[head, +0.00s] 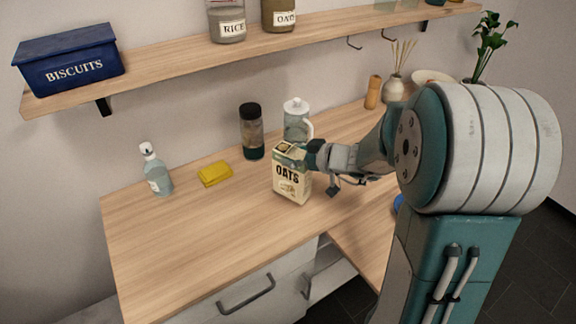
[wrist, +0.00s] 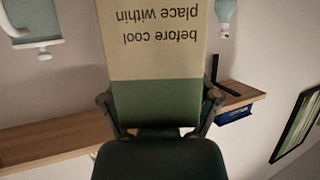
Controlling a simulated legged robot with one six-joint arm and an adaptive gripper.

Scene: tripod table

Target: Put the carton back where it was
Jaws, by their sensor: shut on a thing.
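The carton (head: 291,184) is cream with a green top and the word OATS. It is upright over the wooden counter (head: 200,235), in the middle of the head view. I cannot tell whether its base touches the wood. My gripper (head: 308,157) comes from the right and is shut on the carton's upper part. In the wrist view the carton (wrist: 155,45) appears upside down, its green band between the two fingers of my gripper (wrist: 160,102). My arm hides part of the counter to the right.
A glass jug (head: 297,118) and a dark-lidded jar (head: 252,135) stand close behind the carton. A yellow sponge (head: 215,174) and a clear bottle (head: 156,172) are to its left. The shelf (head: 170,68) overhangs the back. The front-left counter is clear.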

